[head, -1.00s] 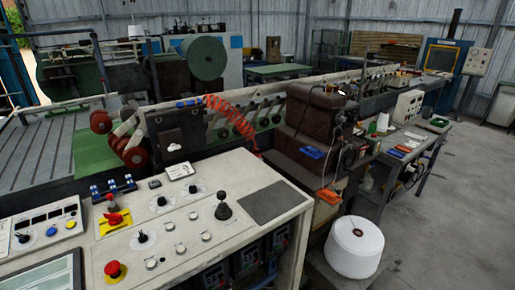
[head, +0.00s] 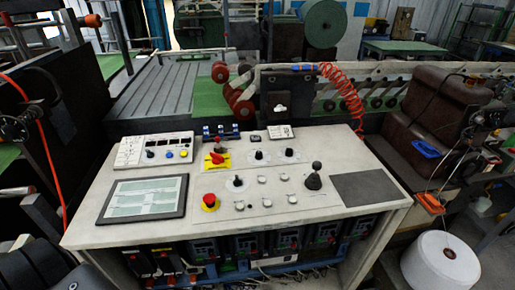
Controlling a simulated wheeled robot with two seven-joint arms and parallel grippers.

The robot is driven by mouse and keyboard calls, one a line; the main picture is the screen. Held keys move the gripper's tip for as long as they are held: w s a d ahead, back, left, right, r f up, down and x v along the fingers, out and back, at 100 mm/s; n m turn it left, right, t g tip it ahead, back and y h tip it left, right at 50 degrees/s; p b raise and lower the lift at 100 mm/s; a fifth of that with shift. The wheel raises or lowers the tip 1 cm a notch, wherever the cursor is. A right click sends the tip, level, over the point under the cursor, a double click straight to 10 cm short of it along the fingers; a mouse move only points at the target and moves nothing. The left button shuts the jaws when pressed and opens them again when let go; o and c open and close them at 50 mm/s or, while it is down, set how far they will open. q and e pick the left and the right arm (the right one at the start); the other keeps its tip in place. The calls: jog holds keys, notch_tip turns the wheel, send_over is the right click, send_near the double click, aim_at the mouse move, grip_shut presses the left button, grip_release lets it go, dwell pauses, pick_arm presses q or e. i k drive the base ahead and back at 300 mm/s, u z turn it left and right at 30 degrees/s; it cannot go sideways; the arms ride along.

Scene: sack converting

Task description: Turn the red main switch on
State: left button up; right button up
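The red main switch (head: 217,157) is a red rotary handle on a yellow plate (head: 223,165), on the top of the white control console (head: 350,155). Its handle looks slanted; I cannot tell its setting at this size. Neither of my grippers shows in the head view.
A tablet-like screen (head: 145,197) lies at the console's left, below a white button box (head: 153,149). A black joystick (head: 314,178) stands right of the middle. A white thread cone (head: 440,262) is at the lower right. Dark machinery flanks the console.

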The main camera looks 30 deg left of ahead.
aim_at(217, 159)
jog(key=u, duration=1.25)
jog(key=k, duration=0.5)
